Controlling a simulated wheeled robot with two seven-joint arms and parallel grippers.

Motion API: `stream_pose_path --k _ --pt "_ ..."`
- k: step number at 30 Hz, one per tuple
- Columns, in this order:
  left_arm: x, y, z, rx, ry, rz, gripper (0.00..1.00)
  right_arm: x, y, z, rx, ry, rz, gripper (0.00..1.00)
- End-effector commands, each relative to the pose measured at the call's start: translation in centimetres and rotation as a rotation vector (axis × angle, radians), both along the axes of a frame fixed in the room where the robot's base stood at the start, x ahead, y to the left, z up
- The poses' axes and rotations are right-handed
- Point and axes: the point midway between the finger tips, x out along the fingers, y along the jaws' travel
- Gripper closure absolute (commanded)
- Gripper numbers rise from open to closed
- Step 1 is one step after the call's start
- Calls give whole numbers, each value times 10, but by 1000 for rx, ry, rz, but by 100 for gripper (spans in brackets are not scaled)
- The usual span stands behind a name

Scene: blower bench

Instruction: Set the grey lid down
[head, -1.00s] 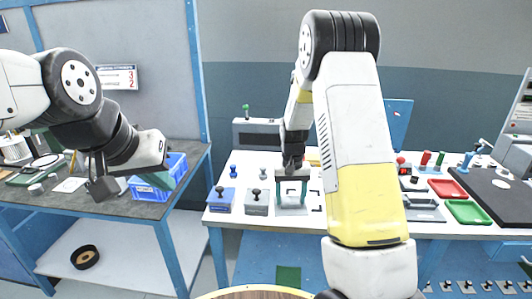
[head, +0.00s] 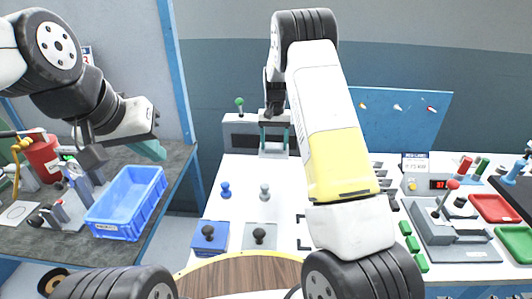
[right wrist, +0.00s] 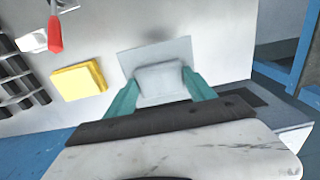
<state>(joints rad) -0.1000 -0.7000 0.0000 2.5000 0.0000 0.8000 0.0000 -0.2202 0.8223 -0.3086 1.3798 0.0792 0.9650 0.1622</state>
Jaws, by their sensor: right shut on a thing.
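My right gripper (head: 275,150) is at the back of the white bench in the head view, its teal fingers beside a grey box with a green knob (head: 239,105). In the right wrist view, its teal fingers (right wrist: 160,92) are shut on the grey lid (right wrist: 160,76). A wider pale grey plate (right wrist: 128,58) shows behind the gripped block; I cannot tell whether it belongs to the lid or lies below it. My left gripper (head: 148,150) is above the blue crate at left, one teal finger showing; its opening is unclear.
A blue box (head: 208,240) and a grey box (head: 258,238), each with a dark knob, stand at the bench front. Blue and grey pegs stand behind them. Black corner marks (head: 302,244) lie to the right. The blue crate (head: 125,205) is on the dark table. A yellow block (right wrist: 78,82) shows in the wrist view.

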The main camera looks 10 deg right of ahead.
Motion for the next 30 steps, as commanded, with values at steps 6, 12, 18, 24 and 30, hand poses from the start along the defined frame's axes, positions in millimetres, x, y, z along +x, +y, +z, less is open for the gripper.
stream_pose_path --k 6,12,18,24,30 --pt "0 0 0 0 0 0 100 -1 -1 -42 -1 4 1 79" --pt "0 0 0 0 0 0 100 -1 0 -57 -1 2 0 79" --pt "0 0 0 0 0 0 100 -1 0 -85 -1 4 1 79" --pt "0 0 0 0 0 0 100 0 0 -90 -1 0 1 79" --pt "0 0 0 0 0 0 100 -1 0 -93 -1 1 1 79"
